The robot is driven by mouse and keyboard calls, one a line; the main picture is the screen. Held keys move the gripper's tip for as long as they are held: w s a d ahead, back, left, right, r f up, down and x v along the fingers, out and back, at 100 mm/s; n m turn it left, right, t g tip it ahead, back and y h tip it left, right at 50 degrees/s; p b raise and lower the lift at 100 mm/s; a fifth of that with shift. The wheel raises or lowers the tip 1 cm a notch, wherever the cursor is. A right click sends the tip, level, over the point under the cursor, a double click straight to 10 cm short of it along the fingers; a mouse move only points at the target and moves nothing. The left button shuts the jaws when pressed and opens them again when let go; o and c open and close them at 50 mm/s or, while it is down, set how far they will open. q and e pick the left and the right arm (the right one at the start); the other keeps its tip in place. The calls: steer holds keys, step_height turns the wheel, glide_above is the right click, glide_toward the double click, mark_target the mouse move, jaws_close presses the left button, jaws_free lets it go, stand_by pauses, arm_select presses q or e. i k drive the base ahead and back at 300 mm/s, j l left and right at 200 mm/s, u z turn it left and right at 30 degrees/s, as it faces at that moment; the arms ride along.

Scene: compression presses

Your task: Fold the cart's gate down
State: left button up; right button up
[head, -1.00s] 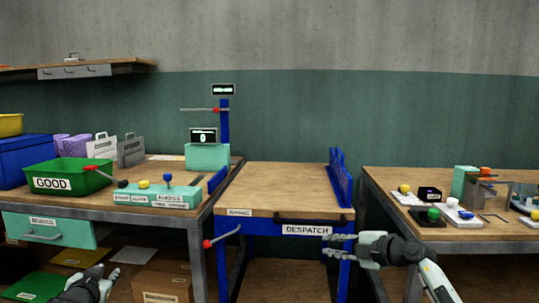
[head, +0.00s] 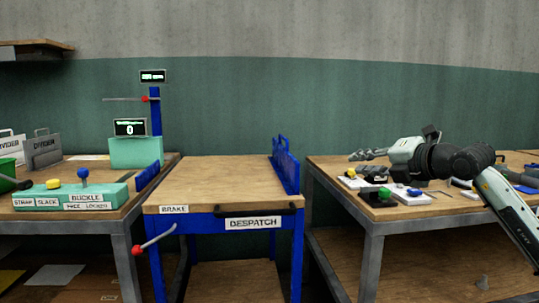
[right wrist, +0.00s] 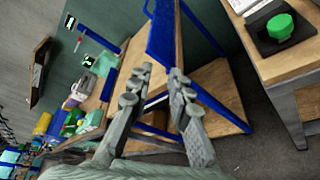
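The cart (head: 215,180) has a wooden top and a blue frame with a DESPATCH label (head: 253,223) on its front. A blue gate (head: 288,166) stands upright along the cart's right side. It also shows in the right wrist view (right wrist: 162,38), just beyond the fingertips. My right gripper (head: 368,154) is to the right of the gate, over the right bench, apart from it in the head view. Its two fingers (right wrist: 160,70) are spread with nothing seen between them. My left gripper is not in view.
The right bench (head: 375,225) holds a green button (head: 384,193) and other small fixtures below my right arm. A narrow gap separates bench and cart. A brake lever with a red knob (head: 137,251) sticks out at the cart's front left. The cart top is clear.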

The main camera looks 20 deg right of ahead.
mark_target(290, 167)
steer(key=i, duration=1.2)
